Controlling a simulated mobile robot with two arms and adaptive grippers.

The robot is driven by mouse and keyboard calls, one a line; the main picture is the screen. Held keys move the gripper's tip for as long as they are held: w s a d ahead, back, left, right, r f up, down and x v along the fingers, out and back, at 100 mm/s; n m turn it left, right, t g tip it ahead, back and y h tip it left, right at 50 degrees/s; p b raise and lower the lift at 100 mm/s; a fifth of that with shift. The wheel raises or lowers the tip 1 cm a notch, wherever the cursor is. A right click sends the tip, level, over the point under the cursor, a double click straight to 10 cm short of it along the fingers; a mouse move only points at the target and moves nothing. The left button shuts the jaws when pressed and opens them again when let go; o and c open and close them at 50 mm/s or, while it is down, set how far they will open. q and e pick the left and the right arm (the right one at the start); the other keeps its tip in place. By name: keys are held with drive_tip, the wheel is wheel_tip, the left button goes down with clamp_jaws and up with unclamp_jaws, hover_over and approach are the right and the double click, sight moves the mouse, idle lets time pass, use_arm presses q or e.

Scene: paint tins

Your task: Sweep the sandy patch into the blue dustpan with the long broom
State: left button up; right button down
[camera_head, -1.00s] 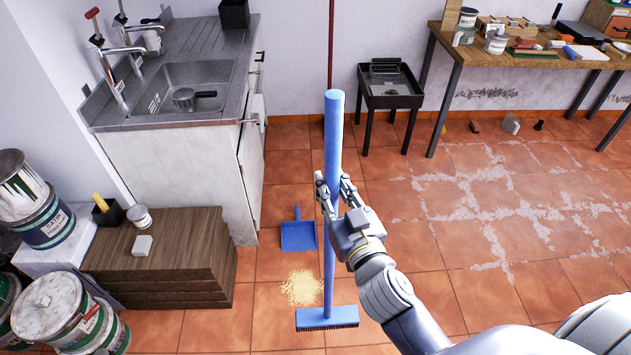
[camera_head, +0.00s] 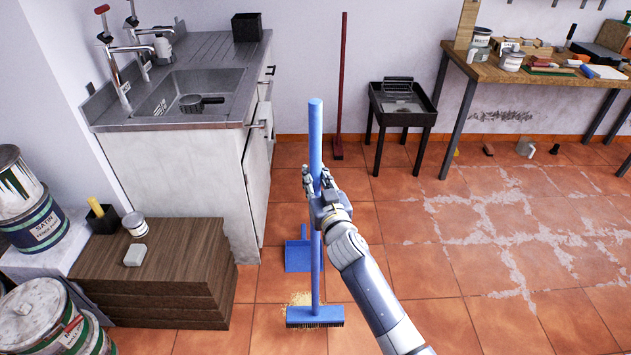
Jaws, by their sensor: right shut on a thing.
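The long blue broom (camera_head: 315,275) stands nearly upright, its head (camera_head: 314,316) low at the floor over the near part of the sandy patch (camera_head: 300,298). Part of the sand is hidden behind the broom head and handle. The blue dustpan (camera_head: 298,256) lies on the tiles just beyond the sand, its short handle pointing away from me and its right part crossed by the broom handle. My right gripper (camera_head: 319,183) is shut on the upper part of the broom handle. My left gripper is not in view.
A stack of dark wooden boards (camera_head: 165,270) and a sink cabinet (camera_head: 180,180) stand to the left. Paint tins (camera_head: 32,205) are at the far left. A dark red broom (camera_head: 341,90) leans on the back wall beside a black stand (camera_head: 402,105). Tiles to the right are open, with whitish stains.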

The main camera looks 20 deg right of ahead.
drive_tip(key=shift+s+r, duration=0.1)
drive_tip(key=shift+r, duration=0.15)
drive_tip(key=shift+f+b, duration=1.3)
drive_tip(key=shift+f, duration=0.4)
idle(0.4)
drive_tip(key=shift+f+b, duration=1.7)
drive_tip(key=shift+f, duration=0.15)
